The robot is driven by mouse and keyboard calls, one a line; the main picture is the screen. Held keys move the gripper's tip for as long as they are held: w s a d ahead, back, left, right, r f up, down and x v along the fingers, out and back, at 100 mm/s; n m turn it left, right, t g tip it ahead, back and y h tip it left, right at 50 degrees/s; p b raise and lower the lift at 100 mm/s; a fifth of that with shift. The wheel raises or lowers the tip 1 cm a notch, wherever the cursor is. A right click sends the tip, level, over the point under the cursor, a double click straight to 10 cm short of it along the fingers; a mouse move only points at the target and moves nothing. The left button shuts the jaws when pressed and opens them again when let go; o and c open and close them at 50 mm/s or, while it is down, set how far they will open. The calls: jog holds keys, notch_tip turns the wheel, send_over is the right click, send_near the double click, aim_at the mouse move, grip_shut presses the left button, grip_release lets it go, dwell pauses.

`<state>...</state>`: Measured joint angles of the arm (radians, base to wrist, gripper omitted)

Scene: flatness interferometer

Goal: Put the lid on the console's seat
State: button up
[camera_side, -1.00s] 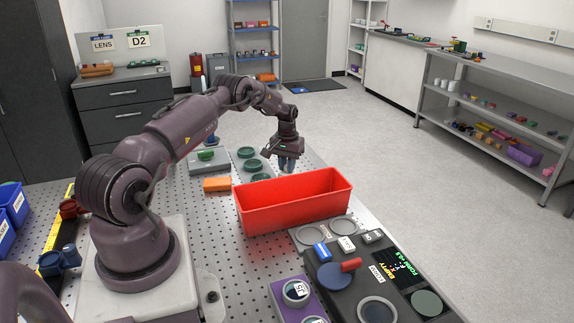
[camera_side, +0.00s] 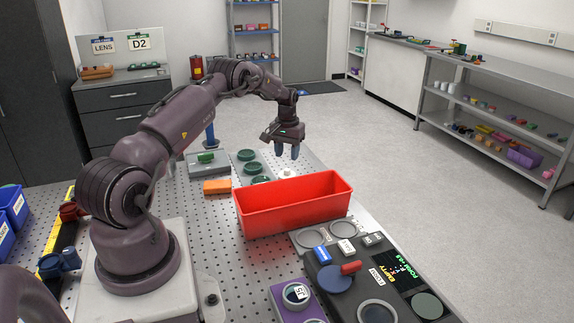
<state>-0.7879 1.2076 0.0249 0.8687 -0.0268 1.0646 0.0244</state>
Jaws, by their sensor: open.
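The dark console (camera_side: 330,306) is at the bottom right, with a lit display reading EMPTY. On it are a blue disc with a red handle (camera_side: 350,268), which looks like the lid, and a round grey ringed seat (camera_side: 377,313) in front of the disc. Nothing is seen on this ring. My gripper (camera_side: 287,152) is open, fingers pointing down, behind the red bin and far from the console. A small white piece (camera_side: 287,172) sits on a pale surface below the fingers, apart from them. I cannot tell what it is.
The red bin (camera_side: 295,203) stands between my gripper and the console. Green round pieces (camera_side: 247,155) and an orange block (camera_side: 217,187) lie to its left. Grey round recesses (camera_side: 342,230) and a purple box (camera_side: 290,301) are near the console.

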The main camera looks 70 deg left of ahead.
aim_at(288, 169)
jog(key=w+d+r+m+t, duration=0.1)
jog(key=d+r, duration=0.4)
jog(key=r, duration=0.4)
jog(key=w+d+r+m, duration=0.1)
jog(key=w+d+r, duration=0.1)
jog(key=d+r, duration=0.6)
jog(key=s+d+r+m+t+y, duration=0.15)
jog(key=s+d+r, duration=0.25)
jog(key=d+r, duration=0.6)
jog(key=s+d+r+m+t, duration=0.2)
jog(key=s+d+r+m, duration=0.1)
jog(key=s+d, duration=1)
jog(key=shift+s+d+m+h, duration=0.15)
jog(key=shift+d+m+h, duration=0.3)
jog(key=shift+d+m, duration=0.3)
jog(key=shift+o, duration=0.5)
jog(key=s+d+f+t, duration=0.1)
jog(key=s+d+f, duration=0.1)
jog(key=s, duration=0.3)
jog(key=shift+d+f+m+h, duration=0.2)
jog(key=shift+d+m+h, duration=0.1)
jog(key=shift+d+m, duration=0.1)
jog(key=o, duration=0.4)
jog(key=shift+s+d+f, duration=0.1)
jog(key=shift+s+f, duration=0.1)
jog(key=shift+s, duration=0.05)
jog(key=o, duration=0.3)
jog(key=shift+o, duration=0.2)
